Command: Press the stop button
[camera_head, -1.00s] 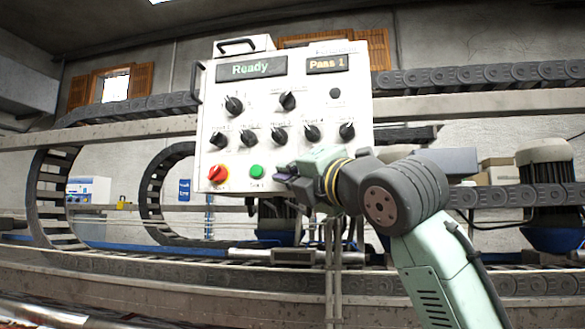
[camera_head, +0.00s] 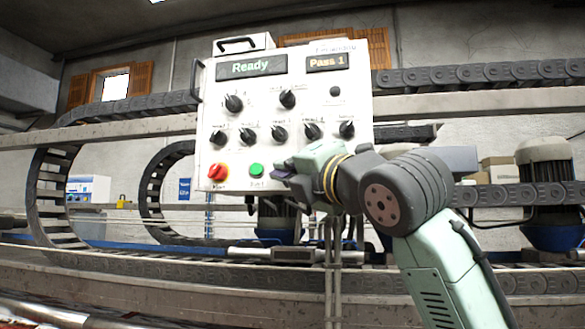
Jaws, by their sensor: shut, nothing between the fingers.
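The white control panel (camera_head: 225,117) faces me in the middle of the view, with a "Ready" display and a "Pass 1" display. My gripper (camera_head: 278,172) is shut and empty at the panel's lower edge, just right of the green button and pointing left. It is apart from the red button, with the green one between them. Whether my fingertips touch the panel I cannot tell.
Several black knobs (camera_head: 234,103) stick out of the panel above the buttons. A handle (camera_head: 196,80) is on its left edge. Cable chains (camera_head: 480,75) and rails run behind. A motor with a blue base (camera_head: 548,190) stands at the right. The space left of the panel is open.

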